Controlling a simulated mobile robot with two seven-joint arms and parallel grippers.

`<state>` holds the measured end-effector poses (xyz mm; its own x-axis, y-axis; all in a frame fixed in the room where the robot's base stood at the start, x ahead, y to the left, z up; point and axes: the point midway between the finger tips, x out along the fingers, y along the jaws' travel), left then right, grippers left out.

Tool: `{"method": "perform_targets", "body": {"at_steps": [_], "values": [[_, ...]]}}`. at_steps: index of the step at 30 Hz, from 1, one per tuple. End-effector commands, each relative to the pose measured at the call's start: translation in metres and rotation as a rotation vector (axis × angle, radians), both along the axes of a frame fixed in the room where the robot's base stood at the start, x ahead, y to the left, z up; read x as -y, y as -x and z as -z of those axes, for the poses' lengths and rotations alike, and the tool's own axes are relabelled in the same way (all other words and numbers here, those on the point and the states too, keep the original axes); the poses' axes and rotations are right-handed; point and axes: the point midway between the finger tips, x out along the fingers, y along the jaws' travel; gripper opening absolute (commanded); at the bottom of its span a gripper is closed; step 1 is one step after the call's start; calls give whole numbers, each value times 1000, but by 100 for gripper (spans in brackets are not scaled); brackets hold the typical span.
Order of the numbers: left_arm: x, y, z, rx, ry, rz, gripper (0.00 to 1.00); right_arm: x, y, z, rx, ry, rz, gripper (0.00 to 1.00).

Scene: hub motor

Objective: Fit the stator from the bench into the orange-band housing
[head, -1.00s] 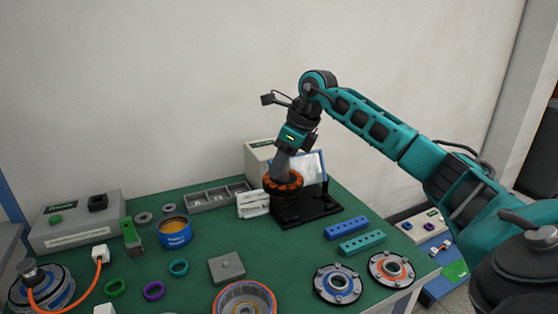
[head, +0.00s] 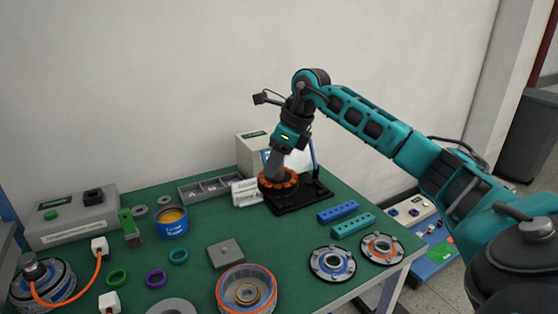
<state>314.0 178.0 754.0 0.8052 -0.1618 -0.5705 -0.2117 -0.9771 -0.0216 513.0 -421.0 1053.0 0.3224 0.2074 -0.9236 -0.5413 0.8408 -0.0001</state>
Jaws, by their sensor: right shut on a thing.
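The stator (head: 278,184), a black ring with orange coils, is at the back of the green bench, over a black stand (head: 305,197). My right gripper (head: 277,172) points down into it from above and is shut on it. The arm hides part of the stator, and I cannot tell whether it touches the stand. The orange-band housing (head: 246,289) is an open round shell with an orange band inside, at the front middle of the bench. My left gripper is not in view.
Two round covers, one with a blue ring (head: 332,264) and one with an orange ring (head: 382,248), lie at the front right. Blue (head: 338,212) and teal (head: 353,225) bars lie behind them. A grey block (head: 225,253), a blue tin (head: 172,223) and a grey tray (head: 216,188) stand left of the stator.

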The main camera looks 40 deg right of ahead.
Motion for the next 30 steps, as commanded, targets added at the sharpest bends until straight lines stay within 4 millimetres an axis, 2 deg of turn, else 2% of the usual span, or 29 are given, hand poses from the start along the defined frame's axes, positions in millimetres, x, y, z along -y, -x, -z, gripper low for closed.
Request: {"method": "perform_targets", "body": {"at_steps": [12,30], "values": [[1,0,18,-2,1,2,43,-43,22,0,4,1,-1,0],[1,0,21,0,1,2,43,-106,51,-2,3,-1,-2,0]]}}
